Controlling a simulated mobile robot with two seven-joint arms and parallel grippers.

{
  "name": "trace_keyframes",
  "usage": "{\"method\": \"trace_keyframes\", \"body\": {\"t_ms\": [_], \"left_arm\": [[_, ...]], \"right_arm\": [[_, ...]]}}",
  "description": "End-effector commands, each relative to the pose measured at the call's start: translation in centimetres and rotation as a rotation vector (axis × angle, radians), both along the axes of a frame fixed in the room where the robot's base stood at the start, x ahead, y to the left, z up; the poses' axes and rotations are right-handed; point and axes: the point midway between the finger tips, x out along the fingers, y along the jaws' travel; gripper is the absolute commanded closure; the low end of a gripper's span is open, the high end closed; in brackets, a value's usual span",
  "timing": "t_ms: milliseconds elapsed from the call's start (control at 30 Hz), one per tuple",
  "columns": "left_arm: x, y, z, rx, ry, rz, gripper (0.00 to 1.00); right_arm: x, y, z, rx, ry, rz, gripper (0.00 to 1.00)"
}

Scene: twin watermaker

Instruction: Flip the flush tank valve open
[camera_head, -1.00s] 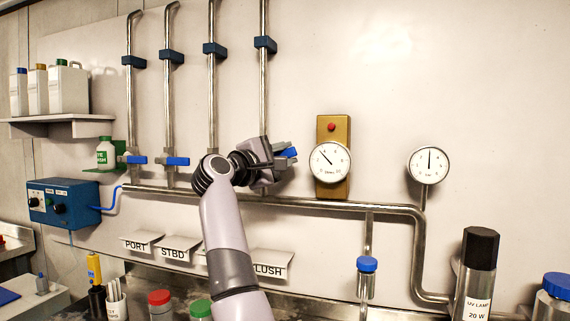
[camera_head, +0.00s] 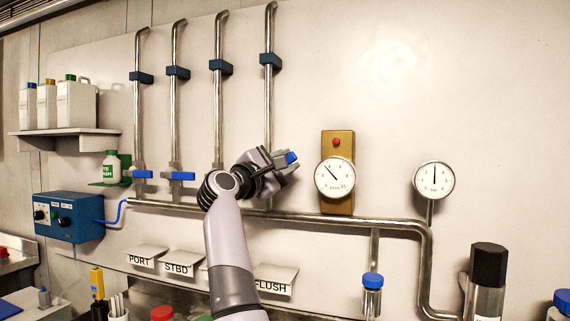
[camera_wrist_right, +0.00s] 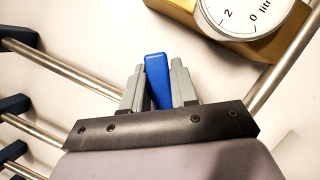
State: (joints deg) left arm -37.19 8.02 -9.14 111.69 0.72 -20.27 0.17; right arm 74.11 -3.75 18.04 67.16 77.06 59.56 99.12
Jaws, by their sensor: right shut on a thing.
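The flush tank valve is on the rightmost upright pipe (camera_head: 268,110), above the label "FLUSH" (camera_head: 273,281). Its blue handle (camera_head: 291,157) sticks out between the fingers of my right gripper (camera_head: 285,163), which is shut on it. In the right wrist view the blue handle (camera_wrist_right: 157,80) stands between the two grey fingers of the right gripper (camera_wrist_right: 158,86). In the head view the handle points right and slants upward. The valve body is hidden behind the gripper. My left gripper is not in view.
A brass plate with a round gauge (camera_head: 335,177) is close to the right of the gripper. A second gauge (camera_head: 434,179) is farther right. A horizontal pipe (camera_head: 300,218) runs below. Two valves with blue handles (camera_head: 183,176) lie left. The wall above the gauges is clear.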

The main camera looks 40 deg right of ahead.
Motion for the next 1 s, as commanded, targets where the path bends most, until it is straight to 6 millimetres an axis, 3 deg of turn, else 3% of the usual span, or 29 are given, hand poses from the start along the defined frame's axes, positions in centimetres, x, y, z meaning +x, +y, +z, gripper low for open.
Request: {"method": "trace_keyframes", "body": {"t_ms": [33, 100, 433, 800, 1000], "left_arm": [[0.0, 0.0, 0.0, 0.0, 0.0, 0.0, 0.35], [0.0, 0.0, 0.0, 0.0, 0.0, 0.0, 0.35], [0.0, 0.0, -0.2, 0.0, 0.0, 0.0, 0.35], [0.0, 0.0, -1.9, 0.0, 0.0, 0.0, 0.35], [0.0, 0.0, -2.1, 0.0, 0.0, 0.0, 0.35]], "right_arm": [[0.0, 0.0, 0.0, 0.001, 0.0, 0.001, 0.66], [0.0, 0.0, 0.0, 0.001, 0.0, 0.001, 0.51], [0.0, 0.4, -0.2, 0.001, 0.0, 0.002, 0.51], [-0.8, 5.7, -1.6, 0.002, -0.001, 0.004, 0.51], [-1.0, 6.9, -1.6, 0.001, 0.0, 0.001, 0.51]]}}
